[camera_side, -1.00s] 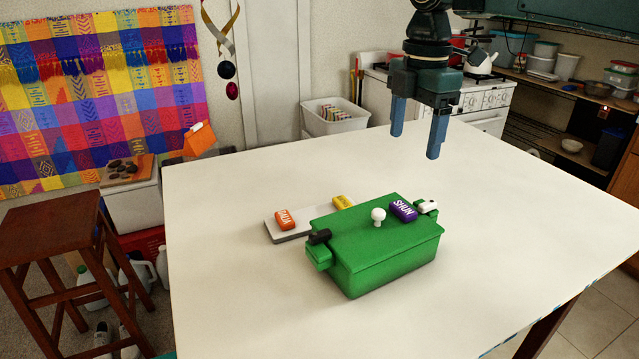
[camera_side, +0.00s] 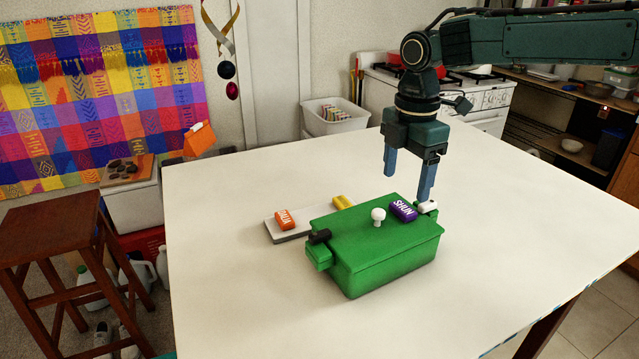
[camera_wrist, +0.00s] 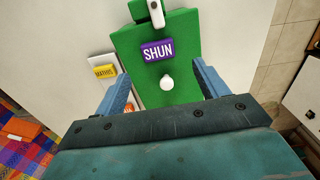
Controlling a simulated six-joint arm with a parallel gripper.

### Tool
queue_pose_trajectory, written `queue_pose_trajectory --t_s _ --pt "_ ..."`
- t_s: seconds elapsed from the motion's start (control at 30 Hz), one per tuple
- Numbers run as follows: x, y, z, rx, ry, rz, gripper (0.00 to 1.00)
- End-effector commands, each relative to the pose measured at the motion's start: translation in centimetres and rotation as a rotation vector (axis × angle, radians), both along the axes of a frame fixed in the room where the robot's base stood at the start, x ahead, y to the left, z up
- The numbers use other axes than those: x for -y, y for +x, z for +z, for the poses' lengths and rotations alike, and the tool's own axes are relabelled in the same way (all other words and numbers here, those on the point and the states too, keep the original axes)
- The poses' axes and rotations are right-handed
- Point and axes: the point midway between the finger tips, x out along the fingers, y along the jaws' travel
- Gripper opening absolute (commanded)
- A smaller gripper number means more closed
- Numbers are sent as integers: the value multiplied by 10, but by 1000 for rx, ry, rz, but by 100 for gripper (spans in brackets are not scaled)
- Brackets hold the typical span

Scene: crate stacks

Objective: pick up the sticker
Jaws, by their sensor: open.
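No thing is plainly recognisable as a sticker. A purple block lettered SHUN (camera_side: 403,210) lies on the lid of a closed green box (camera_side: 375,265); the block also shows in the wrist view (camera_wrist: 158,51). A white round knob (camera_side: 378,214) stands on the lid beside it, also in the wrist view (camera_wrist: 167,82). My gripper (camera_side: 407,186) is open and empty, pointing down above the box's far right side, near the purple block. In the wrist view its fingers (camera_wrist: 160,75) stand wide apart, with the knob and purple block seen between and beyond them.
A grey-white slab (camera_side: 290,233) behind the box bears an orange block (camera_side: 284,220) and a yellow block (camera_side: 342,202), lettered MATHIS in the wrist view (camera_wrist: 104,71). The box has a black latch (camera_side: 320,236) and a white latch (camera_side: 428,207). The white table (camera_side: 230,290) is otherwise clear.

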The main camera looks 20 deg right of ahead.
Motion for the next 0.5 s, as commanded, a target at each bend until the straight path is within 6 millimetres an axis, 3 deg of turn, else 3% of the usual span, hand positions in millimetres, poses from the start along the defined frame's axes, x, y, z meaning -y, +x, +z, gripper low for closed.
queue_pose_trajectory --t_s 0.5 --pt "1 0 -19 -2 0 0 73"
